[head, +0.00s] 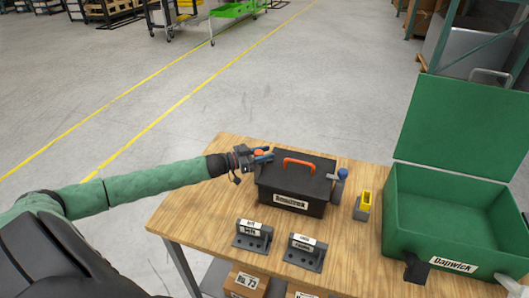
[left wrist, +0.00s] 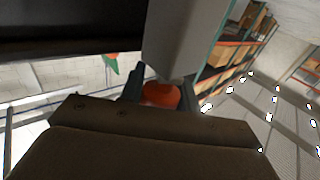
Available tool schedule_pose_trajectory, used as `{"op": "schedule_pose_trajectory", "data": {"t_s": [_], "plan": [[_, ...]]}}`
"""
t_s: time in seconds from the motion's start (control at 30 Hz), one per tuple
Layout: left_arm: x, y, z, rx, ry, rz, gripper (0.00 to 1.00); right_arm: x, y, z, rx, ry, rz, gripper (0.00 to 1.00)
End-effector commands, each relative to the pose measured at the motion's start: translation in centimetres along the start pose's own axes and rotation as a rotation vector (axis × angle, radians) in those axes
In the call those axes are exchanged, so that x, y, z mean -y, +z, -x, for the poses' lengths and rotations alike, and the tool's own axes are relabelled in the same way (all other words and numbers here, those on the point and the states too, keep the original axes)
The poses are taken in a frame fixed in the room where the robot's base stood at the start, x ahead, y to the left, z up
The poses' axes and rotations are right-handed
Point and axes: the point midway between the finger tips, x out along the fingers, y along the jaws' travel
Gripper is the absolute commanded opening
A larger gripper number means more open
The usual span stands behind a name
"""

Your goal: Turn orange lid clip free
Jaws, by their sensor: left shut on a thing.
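A black lidded box (head: 292,186) with an orange handle (head: 299,163) and a white name label stands on the wooden table. Its lid is down. The orange lid clip (head: 259,155) is at the upper left of the box, between the fingers of my left gripper (head: 262,155). In the left wrist view the orange clip (left wrist: 161,95) sits between the two dark fingertips (left wrist: 160,92), and the gripper is shut on it. The gripper body hides part of the clip. My right gripper is not in view.
A blue-topped part (head: 342,174) is at the box's right side. A yellow and grey block (head: 363,204) stands beside it. Two grey labelled brackets (head: 253,235) (head: 304,251) are in front. An open green case (head: 447,221) stands at the right. Bare table (head: 193,208) lies left of the box.

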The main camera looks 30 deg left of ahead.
Motion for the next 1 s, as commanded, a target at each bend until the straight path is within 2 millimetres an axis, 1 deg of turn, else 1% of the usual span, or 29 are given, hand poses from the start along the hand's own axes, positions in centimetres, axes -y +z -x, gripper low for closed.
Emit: {"op": "schedule_pose_trajectory", "data": {"t_s": [0.2, 0.5, 1.0], "plan": [[0.1, -0.1, 0.0, -0.003, -0.12, 0.005, 0.09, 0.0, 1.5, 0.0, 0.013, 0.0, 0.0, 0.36], [0.5, -0.1, 0.1, -0.004, -0.262, 0.004, 0.09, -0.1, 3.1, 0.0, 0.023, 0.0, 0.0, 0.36], [0.9, -0.2, 0.2, -0.006, -0.476, 0.005, 0.09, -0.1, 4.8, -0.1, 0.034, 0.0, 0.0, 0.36]]}}
